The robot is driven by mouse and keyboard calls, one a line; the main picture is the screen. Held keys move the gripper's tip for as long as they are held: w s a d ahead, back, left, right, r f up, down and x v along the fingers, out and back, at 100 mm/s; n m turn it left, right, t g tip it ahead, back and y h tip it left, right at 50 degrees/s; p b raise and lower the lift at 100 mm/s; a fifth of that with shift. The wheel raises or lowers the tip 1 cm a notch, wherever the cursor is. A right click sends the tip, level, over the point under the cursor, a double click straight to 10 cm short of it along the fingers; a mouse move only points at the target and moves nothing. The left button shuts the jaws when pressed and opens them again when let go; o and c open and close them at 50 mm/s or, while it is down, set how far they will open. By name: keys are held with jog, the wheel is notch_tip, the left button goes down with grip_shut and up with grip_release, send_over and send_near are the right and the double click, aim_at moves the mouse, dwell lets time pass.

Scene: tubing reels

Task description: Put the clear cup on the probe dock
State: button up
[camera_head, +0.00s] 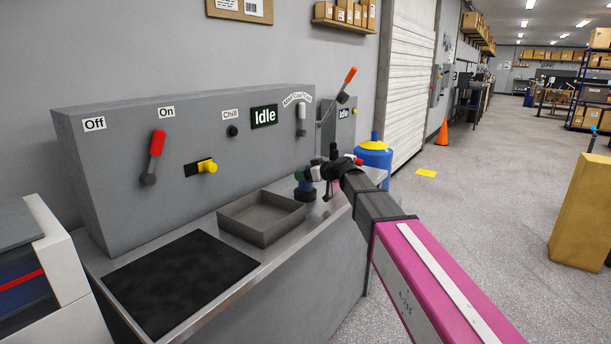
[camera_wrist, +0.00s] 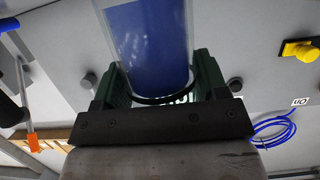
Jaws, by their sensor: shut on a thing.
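My gripper (camera_head: 317,173) is over the right end of the steel bench, in front of the grey control panel. In the wrist view its green finger pads (camera_wrist: 161,82) are shut on the clear cup (camera_wrist: 150,45), a see-through cylinder with blue showing inside it. I cannot tell whether the blue is its contents or something behind. In the head view the cup is mostly hidden by my gripper. A small dark blue round piece (camera_head: 305,191) stands just below my gripper; I cannot tell whether it is the probe dock or whether the cup touches it.
A grey open tray (camera_head: 262,233) and a black mat (camera_head: 180,282) lie on the bench left of my gripper. The panel carries a red lever (camera_head: 155,150), a yellow knob (camera_head: 208,167) and an "Idle" display (camera_head: 264,116). A blue-and-yellow cylinder (camera_head: 375,155) stands behind.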

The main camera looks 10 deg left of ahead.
jog(key=shift+f, duration=0.2)
jog(key=o, duration=1)
jog(key=shift+c, duration=0.2)
jog(key=v, duration=1.2)
jog(key=s+d+f+m+g+h, duration=0.1)
jog(key=s+d+f+m+h, duration=0.1)
jog(key=d+f, duration=0.4)
jog(key=s+d+f+m+h, duration=0.2)
jog(key=d+f, duration=0.2)
jog(key=f, duration=0.4)
jog(key=s+d+f+m+g+h, duration=0.2)
jog(key=s+d+f+m+h, duration=0.2)
jog(key=s+d+f, duration=0.4)
jog(key=s+d+f+m+g+h, duration=0.2)
jog(key=s+d+f+m+h, duration=0.3)
jog(key=d+f, duration=0.9)
jog(key=s+d, duration=0.1)
jog(key=s, duration=0.2)
jog(key=shift+s+d+m+h, duration=0.25)
jog(key=shift+d+m+h, duration=0.05)
jog(key=shift+d, duration=0.1)
